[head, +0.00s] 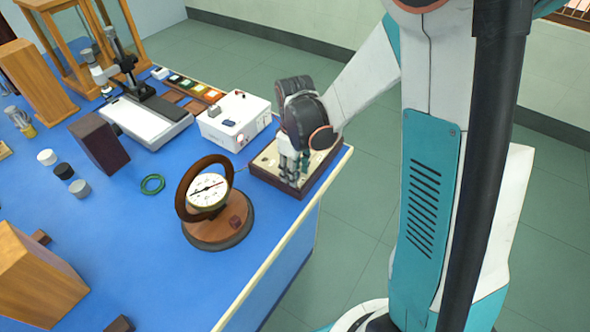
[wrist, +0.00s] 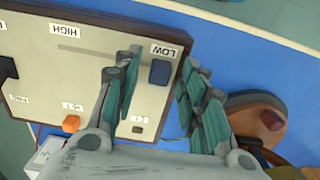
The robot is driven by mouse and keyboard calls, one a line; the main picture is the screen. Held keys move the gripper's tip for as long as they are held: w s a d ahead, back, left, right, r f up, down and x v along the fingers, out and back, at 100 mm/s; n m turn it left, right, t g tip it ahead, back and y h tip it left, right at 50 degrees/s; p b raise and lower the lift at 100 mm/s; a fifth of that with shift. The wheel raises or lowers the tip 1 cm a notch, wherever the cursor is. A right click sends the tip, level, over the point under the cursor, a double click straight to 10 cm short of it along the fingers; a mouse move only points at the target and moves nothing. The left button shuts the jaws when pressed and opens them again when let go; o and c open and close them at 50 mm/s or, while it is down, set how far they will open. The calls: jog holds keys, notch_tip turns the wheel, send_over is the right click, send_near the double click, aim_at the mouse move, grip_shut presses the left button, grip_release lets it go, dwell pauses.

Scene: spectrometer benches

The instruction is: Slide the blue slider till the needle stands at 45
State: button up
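The control panel (wrist: 60,20) is a cream board with a dark rim; it also shows in the head view (head: 265,166). A dark blue slider (wrist: 160,72) sits at the LOW end of a pale slot; the HIGH label is at the other end. My gripper (wrist: 160,80) is open over the panel, one finger on each side of the slider, with gaps visible. In the head view my gripper (head: 292,165) hides the slider. The round dial (head: 207,192) stands in a brown ring on a wooden base; its needle lies aslant, but the numbers are too small to read.
An orange button (wrist: 71,123) and a small dark square (wrist: 137,130) are on the panel. A white box (head: 233,122) stands behind it, and a green ring (head: 152,184) lies left of the dial. The blue table's edge (head: 290,245) is close on the right.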

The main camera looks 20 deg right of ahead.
jog(key=shift+c, duration=0.5)
grip_shut()
jog(key=w+d, duration=0.1)
jog(key=d, duration=0.1)
jog(key=w+d, duration=0.2)
jog(key=shift+w+d, duration=0.15)
jog(key=shift+d, duration=0.15)
jog(key=shift+a, duration=0.1)
jog(key=shift+o, duration=0.5)
grip_release()
notch_tip(320, 180, up, 12)
